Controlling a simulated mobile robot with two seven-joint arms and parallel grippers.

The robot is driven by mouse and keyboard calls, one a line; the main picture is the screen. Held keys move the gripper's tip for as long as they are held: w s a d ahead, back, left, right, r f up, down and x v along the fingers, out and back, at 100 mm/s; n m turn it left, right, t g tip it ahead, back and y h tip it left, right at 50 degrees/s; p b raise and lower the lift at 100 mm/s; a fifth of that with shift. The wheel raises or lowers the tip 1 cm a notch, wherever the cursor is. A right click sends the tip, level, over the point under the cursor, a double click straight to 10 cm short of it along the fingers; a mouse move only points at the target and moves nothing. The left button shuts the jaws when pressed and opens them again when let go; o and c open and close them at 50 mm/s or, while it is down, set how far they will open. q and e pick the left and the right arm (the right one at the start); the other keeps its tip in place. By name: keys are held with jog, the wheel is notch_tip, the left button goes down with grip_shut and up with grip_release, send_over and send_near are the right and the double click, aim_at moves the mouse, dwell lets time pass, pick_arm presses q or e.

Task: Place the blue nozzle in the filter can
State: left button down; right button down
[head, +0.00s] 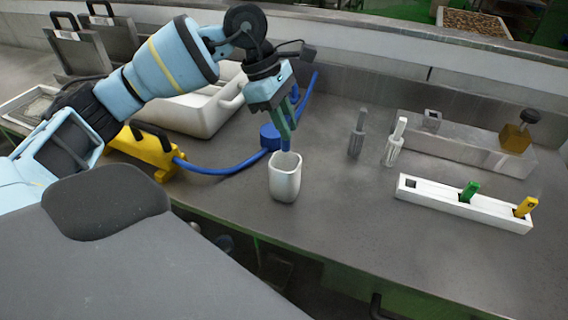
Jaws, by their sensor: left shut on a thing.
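The filter can appears to be the white, open-topped cup (285,182) standing upright on the grey counter near its front edge. My left gripper (288,129) points down over its mouth, shut on the blue nozzle (286,145). The nozzle is upright, and its lower end is at the can's opening. I cannot tell how far inside it reaches. The fingers hide the nozzle's upper part. My right gripper is not in view.
A blue hose (222,169) runs from a yellow unit (146,150) past the can. A white basin (195,113) stands behind it. Two grey-white tools (394,148) (357,138) stand right. A white rack (440,201) holds green and yellow pieces. The counter between can and rack is clear.

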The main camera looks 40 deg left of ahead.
aim_at(285, 148)
pick_arm(q)
jog(key=shift+a+f, duration=0.1)
jog(key=shift+f, duration=3.65)
jog(key=shift+f, duration=0.1)
jog(key=shift+f, duration=0.45)
jog(key=shift+f, duration=0.1)
jog(key=c, duration=1.6)
grip_release()
jog(key=shift+o, duration=0.2)
